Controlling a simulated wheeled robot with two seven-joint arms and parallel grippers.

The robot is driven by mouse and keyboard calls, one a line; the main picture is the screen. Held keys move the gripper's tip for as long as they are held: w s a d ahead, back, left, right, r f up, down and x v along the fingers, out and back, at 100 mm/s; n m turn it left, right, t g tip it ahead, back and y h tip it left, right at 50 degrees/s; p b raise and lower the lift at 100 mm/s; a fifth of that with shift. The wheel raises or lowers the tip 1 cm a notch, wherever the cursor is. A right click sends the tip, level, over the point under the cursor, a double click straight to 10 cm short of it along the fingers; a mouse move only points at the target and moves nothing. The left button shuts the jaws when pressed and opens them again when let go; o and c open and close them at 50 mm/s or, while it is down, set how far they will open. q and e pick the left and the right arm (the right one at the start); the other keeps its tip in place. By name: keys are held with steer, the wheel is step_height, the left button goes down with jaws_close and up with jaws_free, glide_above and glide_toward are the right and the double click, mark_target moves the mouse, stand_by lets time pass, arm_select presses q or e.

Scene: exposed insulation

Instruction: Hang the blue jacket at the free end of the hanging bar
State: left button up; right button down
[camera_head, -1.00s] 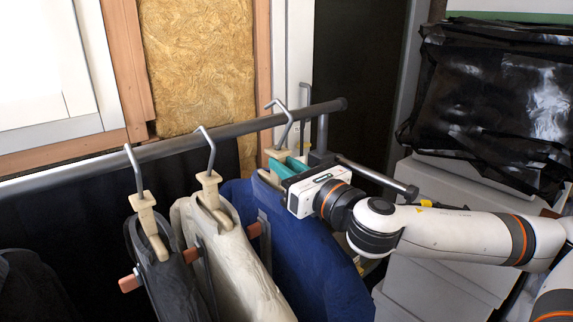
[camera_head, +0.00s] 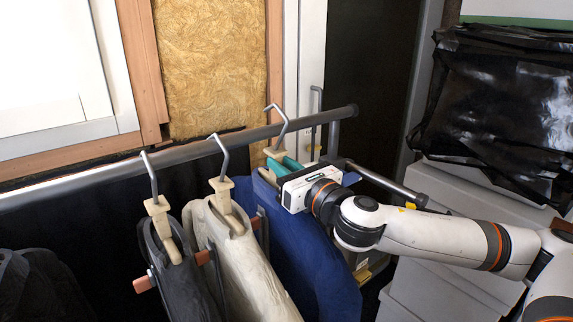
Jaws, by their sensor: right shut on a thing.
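The blue jacket (camera_head: 312,255) hangs on a wooden hanger near the right, free end of the grey hanging bar (camera_head: 250,134). Its metal hook (camera_head: 280,122) rises above the bar and overlaps it in the picture; I cannot tell if it rests on the bar. My right gripper (camera_head: 284,167), with teal fingers, is shut on the top of this hanger. The gripper body hides part of the hanger and collar. My left gripper is not in view.
A cream jacket (camera_head: 240,255) and a dark grey jacket (camera_head: 172,262) hang from the bar to the left. Black wrapped bundles (camera_head: 500,100) on pale boxes (camera_head: 465,190) stand at right. A dark item (camera_head: 40,290) is at lower left.

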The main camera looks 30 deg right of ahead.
steer(key=shift+w+f+b, duration=0.25)
steer(key=shift+f+b, duration=0.1)
steer(key=shift+f, duration=0.35)
steer(key=shift+f+b, duration=0.35)
steer(key=shift+f, duration=0.3)
